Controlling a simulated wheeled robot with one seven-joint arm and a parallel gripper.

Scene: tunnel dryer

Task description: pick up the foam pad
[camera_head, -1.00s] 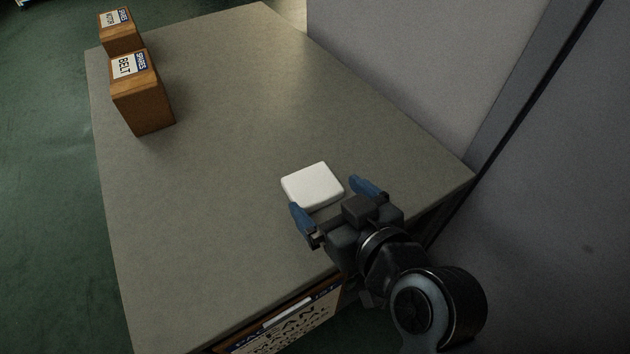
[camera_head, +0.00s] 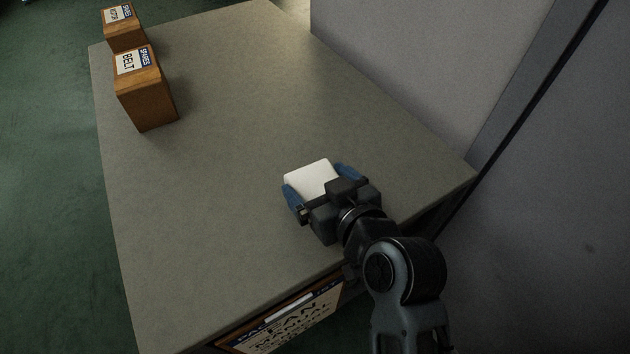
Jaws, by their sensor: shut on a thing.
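The foam pad (camera_head: 311,176) is a small white square block with rounded corners near the right side of the grey table top (camera_head: 225,200). My gripper (camera_head: 319,182) has its two blue fingers on the pad's left and right sides and is shut on it. The gripper body hides the pad's near edge. The pad appears at table level; I cannot tell whether it touches the surface.
Two brown wooden boxes with labels stand at the table's far left, the nearer marked BELT (camera_head: 146,92) and another behind it (camera_head: 121,28). A grey wall panel (camera_head: 400,65) borders the right side. A sign (camera_head: 290,318) is below the front edge. The table's middle is clear.

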